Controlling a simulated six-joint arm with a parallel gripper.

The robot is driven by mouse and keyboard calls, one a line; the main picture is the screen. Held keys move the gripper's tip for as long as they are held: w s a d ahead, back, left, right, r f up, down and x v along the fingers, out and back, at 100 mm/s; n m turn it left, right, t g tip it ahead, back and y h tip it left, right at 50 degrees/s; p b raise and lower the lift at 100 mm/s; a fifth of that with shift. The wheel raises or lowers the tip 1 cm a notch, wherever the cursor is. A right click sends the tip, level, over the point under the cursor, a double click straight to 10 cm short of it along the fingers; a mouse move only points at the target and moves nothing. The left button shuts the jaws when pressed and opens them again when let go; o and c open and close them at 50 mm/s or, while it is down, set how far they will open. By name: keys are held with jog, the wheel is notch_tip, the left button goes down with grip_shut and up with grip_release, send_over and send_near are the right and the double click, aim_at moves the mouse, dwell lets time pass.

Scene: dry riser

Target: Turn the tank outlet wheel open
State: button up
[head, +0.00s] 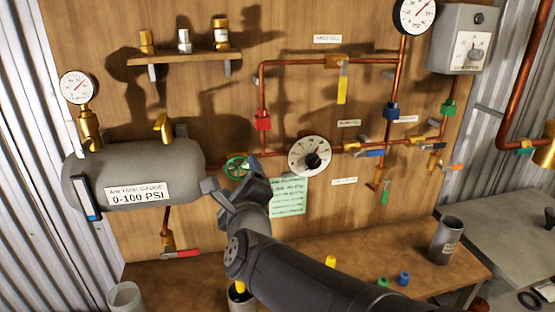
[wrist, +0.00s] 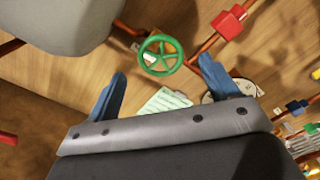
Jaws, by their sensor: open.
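The tank outlet wheel is a green spoked handwheel (head: 237,167) on the copper pipe just right of the grey air tank (head: 185,161). In the wrist view the green wheel (wrist: 160,54) shows ahead of my gripper, between the lines of its two fingers. My gripper (head: 230,183) is in front of and slightly below the wheel in the head view. In the wrist view my gripper (wrist: 162,82) has its blue fingers wide apart, with nothing between them. The fingers look apart from the wheel. The gripper partly hides the pipe below the wheel in the head view.
A round white dial (head: 310,156) is right of the wheel, and a green note (head: 289,196) hangs below it. A red block (head: 263,121) sits on the vertical pipe. A red-handled valve (head: 181,254) is under the tank. The workbench (head: 340,262) lies below.

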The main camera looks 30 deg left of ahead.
aim_at(238, 169)
jog(key=x, duration=0.8)
jog(key=shift+c, duration=0.4)
jog(key=c, duration=0.9)
